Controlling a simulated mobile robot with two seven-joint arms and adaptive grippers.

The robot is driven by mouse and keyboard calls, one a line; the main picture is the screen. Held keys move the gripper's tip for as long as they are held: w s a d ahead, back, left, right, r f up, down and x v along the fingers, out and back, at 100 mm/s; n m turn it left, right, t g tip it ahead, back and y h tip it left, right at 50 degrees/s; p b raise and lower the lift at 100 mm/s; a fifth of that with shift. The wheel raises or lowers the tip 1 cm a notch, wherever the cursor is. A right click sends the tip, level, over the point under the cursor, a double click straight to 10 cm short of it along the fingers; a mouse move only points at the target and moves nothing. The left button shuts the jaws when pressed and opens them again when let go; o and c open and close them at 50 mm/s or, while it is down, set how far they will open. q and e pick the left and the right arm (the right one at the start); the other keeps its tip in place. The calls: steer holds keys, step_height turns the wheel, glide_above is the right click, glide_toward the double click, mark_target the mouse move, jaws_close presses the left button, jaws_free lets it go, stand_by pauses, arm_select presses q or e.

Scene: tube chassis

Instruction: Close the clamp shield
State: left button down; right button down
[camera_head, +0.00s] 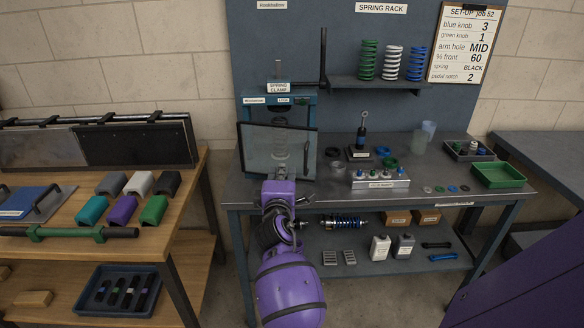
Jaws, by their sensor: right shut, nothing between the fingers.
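The spring clamp (278,88) stands at the left end of the grey metal bench, with its label on top and a blue frame. Its clamp shield (254,150) is a clear panel with a dark frame, standing upright in front of the clamp. A coil shape shows faintly through it. The panel looks slightly angled; I cannot tell whether it is fully against the frame. My right gripper (281,184) is shut and empty at the shield's lower edge; its fingertips are mostly hidden by my purple arm, and contact is unclear. My left gripper is out of view.
Right of the shield, the bench (330,187) holds a shock stand, a labelled knob block (381,180) and a green tray (497,175). A spring rack (375,84) hangs above. A wooden table (190,190) with coloured blocks stands left, across a gap.

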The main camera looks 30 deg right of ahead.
mark_target(301, 155)
steer(key=shift+w+d+p, duration=0.15)
steer(key=shift+d+p, duration=0.15)
steer(key=shift+d, duration=1.45)
steer(key=w+d, duration=0.2)
steer(key=d, duration=0.3)
steer(key=shift+w+d+f+b, duration=0.1)
steer(key=shift+w+d+b, duration=0.15)
steer(key=shift+w+b, duration=0.15)
steer(key=shift+a, duration=0.1)
